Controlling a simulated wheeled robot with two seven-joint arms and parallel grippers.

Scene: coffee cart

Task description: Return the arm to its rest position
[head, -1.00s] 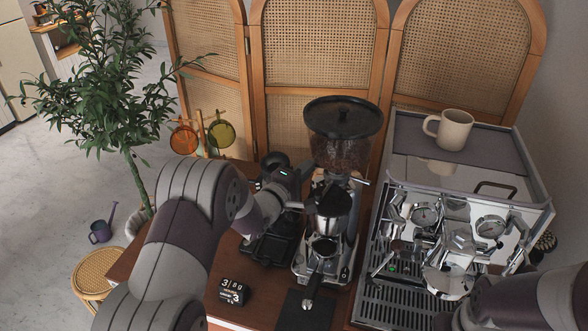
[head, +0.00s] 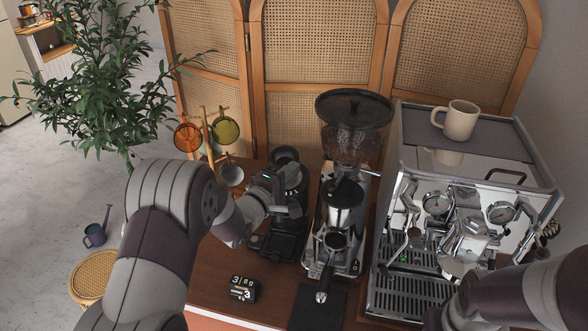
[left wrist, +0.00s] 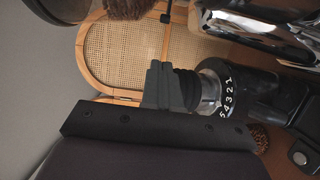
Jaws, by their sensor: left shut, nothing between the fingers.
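My left arm (head: 170,200) comes in from the left in the head view, its elbow raised and its wrist bent toward the counter. My left gripper (head: 290,207) is shut and empty, over the dark device (head: 285,244) left of the coffee grinder (head: 343,205). In the left wrist view the gripper's dark fingers (left wrist: 165,87) show in front of a numbered dial (left wrist: 226,95); I cannot tell whether they touch anything. My right arm (head: 520,295) enters at the lower right, in front of the espresso machine (head: 470,175). Its fingers are outside the picture.
A mug (head: 459,120) stands on the espresso machine. A portafilter handle (head: 321,285) sticks out from the grinder toward me. A flip calendar (head: 243,289) and a black mat (head: 318,308) lie at the front of the wooden counter. Cups hang on a rack (head: 207,135) behind; a plant (head: 95,85) stands left.

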